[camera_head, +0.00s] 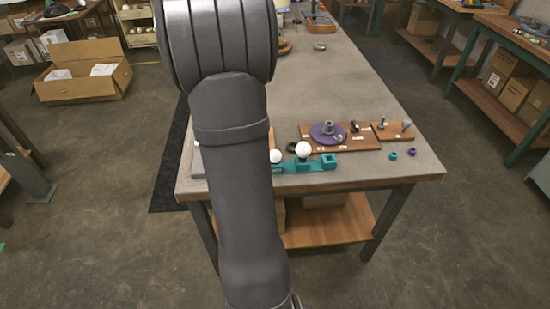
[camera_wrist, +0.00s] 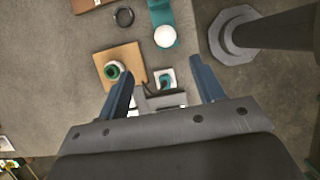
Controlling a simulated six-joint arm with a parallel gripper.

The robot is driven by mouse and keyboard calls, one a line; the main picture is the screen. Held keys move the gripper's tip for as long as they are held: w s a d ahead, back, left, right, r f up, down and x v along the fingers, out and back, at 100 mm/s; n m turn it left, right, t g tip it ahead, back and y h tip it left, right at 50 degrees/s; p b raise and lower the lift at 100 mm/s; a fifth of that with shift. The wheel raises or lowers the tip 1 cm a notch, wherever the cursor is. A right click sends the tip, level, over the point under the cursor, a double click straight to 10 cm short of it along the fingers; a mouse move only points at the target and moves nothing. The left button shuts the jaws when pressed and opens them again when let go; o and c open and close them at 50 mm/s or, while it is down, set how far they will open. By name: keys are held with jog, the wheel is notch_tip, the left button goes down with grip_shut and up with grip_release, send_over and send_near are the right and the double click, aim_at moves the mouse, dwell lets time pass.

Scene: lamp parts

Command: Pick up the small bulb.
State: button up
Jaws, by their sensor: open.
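Two round white bulbs show by the teal holder (camera_head: 328,162) near the table's front edge in the head view. The smaller-looking bulb (camera_head: 275,156) is at the left, partly beside my arm. The larger-looking bulb (camera_head: 303,148) is to its right. One white bulb (camera_wrist: 165,36) shows in the wrist view, at the near end of the teal holder (camera_wrist: 160,9); it appears to be the left one. My gripper (camera_wrist: 162,68) is open and empty, with the bulb beyond its fingertips. The gripper is hidden behind my arm in the head view.
A wooden board (camera_wrist: 131,54) with a green-and-white round part lies close to the left finger. A dark ring (camera_wrist: 123,16) is beyond it. A board with a purple disc (camera_head: 326,132) stands right of the bulbs. The table's back half is mostly clear.

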jog(key=x, duration=0.9)
jog(key=shift+f, duration=0.15)
jog(key=shift+s+a+x, duration=0.1)
jog(key=shift+s+x, duration=0.05)
jog(key=shift+x, duration=0.75)
jog(key=shift+s+a+x, duration=0.1)
jog(key=shift+x, duration=0.8)
jog(key=shift+s+a+x, duration=0.1)
jog(key=shift+s+x, duration=0.05)
jog(key=shift+x, duration=0.75)
jog(key=shift+f, duration=0.1)
jog(key=c, duration=0.9)
